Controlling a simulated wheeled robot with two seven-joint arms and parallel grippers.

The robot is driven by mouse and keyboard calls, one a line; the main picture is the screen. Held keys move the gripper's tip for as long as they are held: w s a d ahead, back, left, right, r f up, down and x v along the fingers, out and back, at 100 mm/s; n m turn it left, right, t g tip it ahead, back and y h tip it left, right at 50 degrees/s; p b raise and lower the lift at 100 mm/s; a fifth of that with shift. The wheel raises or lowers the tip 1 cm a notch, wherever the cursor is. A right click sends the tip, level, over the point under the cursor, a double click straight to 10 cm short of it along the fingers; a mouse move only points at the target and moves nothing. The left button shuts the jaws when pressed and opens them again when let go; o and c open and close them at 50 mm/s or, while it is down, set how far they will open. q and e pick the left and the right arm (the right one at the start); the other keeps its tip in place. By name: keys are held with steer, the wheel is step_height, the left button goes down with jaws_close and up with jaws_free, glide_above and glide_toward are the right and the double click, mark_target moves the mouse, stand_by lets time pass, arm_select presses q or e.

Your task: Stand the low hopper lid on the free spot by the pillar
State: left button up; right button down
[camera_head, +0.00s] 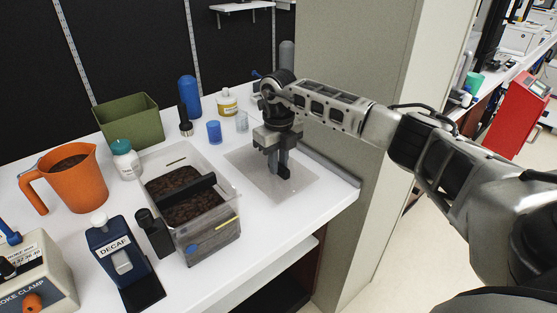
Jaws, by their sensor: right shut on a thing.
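The hopper lid (255,172) is a flat, translucent grey panel beside the pillar (345,100). It lies level, on or just above the white counter; I cannot tell whether it touches. My right gripper (280,168) points down over its middle, shut on a dark part that looks like the lid's handle; the fingers partly hide it. The clear hopper (213,245), holding dark beans, stands to the left of the lid. My left gripper is not in view.
A grey strip (332,168) edges the counter beside the pillar. Behind the lid are a clear cup (242,121), a blue cup (214,131) and a yellow-labelled jar (227,102). A decaf unit (118,255) and orange jug (76,183) stand left. Bare counter (275,235) lies in front.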

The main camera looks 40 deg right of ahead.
steer(key=shift+f, duration=0.1)
steer(key=shift+f+b, duration=0.65)
steer(key=shift+f, duration=0.3)
steer(key=shift+r, duration=0.1)
steer(key=shift+r+p, duration=0.9)
steer(key=shift+r, duration=0.1)
stand_by(0.6)
steer(key=shift+f, duration=0.25)
